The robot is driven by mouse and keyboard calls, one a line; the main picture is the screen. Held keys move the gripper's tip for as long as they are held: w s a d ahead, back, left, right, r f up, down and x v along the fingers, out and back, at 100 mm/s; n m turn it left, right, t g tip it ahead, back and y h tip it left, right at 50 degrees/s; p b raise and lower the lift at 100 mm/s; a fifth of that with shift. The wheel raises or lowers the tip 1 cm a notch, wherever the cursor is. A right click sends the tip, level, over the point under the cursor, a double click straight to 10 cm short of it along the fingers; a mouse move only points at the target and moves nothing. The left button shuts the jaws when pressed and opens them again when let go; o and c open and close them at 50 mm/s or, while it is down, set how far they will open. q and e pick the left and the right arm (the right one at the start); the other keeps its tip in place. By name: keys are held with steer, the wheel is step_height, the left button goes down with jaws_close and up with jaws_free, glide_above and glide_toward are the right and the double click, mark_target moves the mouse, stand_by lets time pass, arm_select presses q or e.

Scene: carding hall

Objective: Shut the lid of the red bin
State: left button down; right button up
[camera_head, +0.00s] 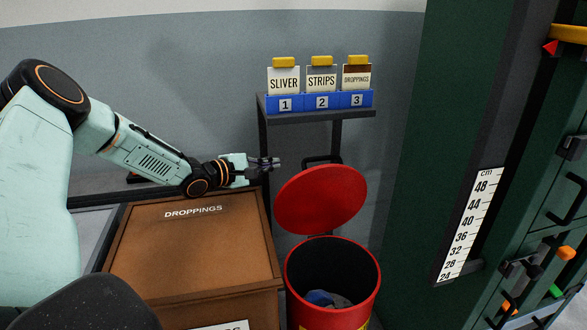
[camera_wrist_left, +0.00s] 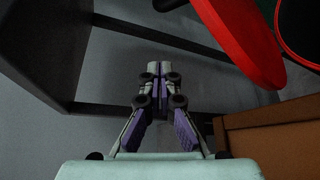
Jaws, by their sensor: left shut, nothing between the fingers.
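The red bin (camera_head: 305,308) stands on the floor right of a brown box, its mouth open and dark inside, with some grey and blue stuff in it. Its round red lid (camera_head: 320,199) is tilted up at the back of the rim. My left gripper (camera_head: 277,163) is shut and empty, left of the lid's upper left edge and apart from it in the picture. In the left wrist view the shut fingers (camera_wrist_left: 152,68) point toward a grey surface, and the red lid (camera_wrist_left: 245,40) is at the upper right. My right gripper is not in view.
The brown box marked DROPPINGS (camera_head: 195,250) stands left of the bin, below my left arm. A dark stand (camera_head: 318,117) behind holds three numbered cards. A green machine (camera_head: 410,150) with a cm scale (camera_head: 470,225) rises at the right.

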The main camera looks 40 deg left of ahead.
arm_select(q)
steer(key=w+d+b, duration=0.3)
steer(key=w+d, duration=0.1)
steer(key=shift+d, duration=0.15)
stand_by(0.6)
steer(key=shift+d+r, duration=0.1)
steer(key=shift+r, duration=0.1)
steer(key=shift+f+b, duration=0.15)
steer(key=shift+b, duration=0.15)
